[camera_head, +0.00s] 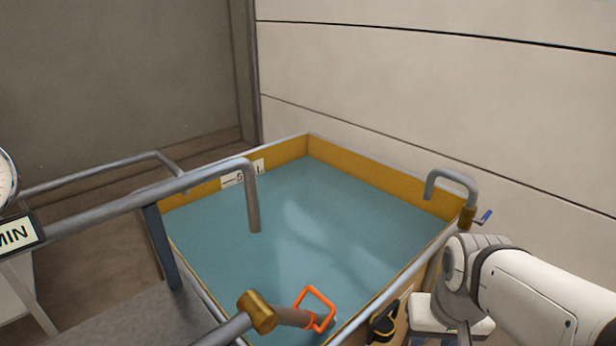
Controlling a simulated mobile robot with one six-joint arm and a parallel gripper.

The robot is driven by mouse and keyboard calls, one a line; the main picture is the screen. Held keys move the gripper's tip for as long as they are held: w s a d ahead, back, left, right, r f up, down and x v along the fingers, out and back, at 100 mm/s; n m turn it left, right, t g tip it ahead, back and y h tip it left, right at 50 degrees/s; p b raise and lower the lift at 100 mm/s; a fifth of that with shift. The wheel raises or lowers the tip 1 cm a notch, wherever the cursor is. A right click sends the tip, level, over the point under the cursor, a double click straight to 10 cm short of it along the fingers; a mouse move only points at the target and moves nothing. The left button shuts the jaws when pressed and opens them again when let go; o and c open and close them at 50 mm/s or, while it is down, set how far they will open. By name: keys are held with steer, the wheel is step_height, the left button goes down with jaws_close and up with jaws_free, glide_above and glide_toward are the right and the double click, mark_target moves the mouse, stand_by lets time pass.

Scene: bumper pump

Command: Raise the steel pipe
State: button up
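A long grey steel pipe (150,197) comes in from the left over a tank of water (390,183). Its far end bends down, and the open tip is above or at the water. A second grey pipe (228,330) at the bottom has a brass collar (257,312) and a brownish end by an orange square loop (315,308). A short hooked grey pipe (452,178) stands over the far right corner. Which pipe the task means is unclear.
A thinner rail (95,174) runs behind the long pipe. A blue lever (485,217) sits by the right corner. Pale wall panels close the back. The air over the water's middle is clear.

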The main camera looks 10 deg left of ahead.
steer(key=w+a+r+n+g+p, duration=0.1)
steer(key=w+a+r+n+p, duration=0.4)
steer(key=a+r+p, duration=0.4)
steer(key=w+a+r+n+p, duration=0.2)
steer(key=w+a+r+p, duration=0.55)
steer(key=r+p, duration=0.25)
steer(key=a+r+n+p, duration=0.3)
steer(key=a+p, duration=0.3)
steer(key=a, duration=0.4)
step_height(320, 180, down, 8)
steer(key=a+p, duration=0.1)
steer(key=shift+w+r+g, duration=0.2)
steer(key=shift+w+g, duration=0.1)
steer(key=shift+g, duration=0.1)
jaws_close()
steer(key=c, duration=0.7)
jaws_free()
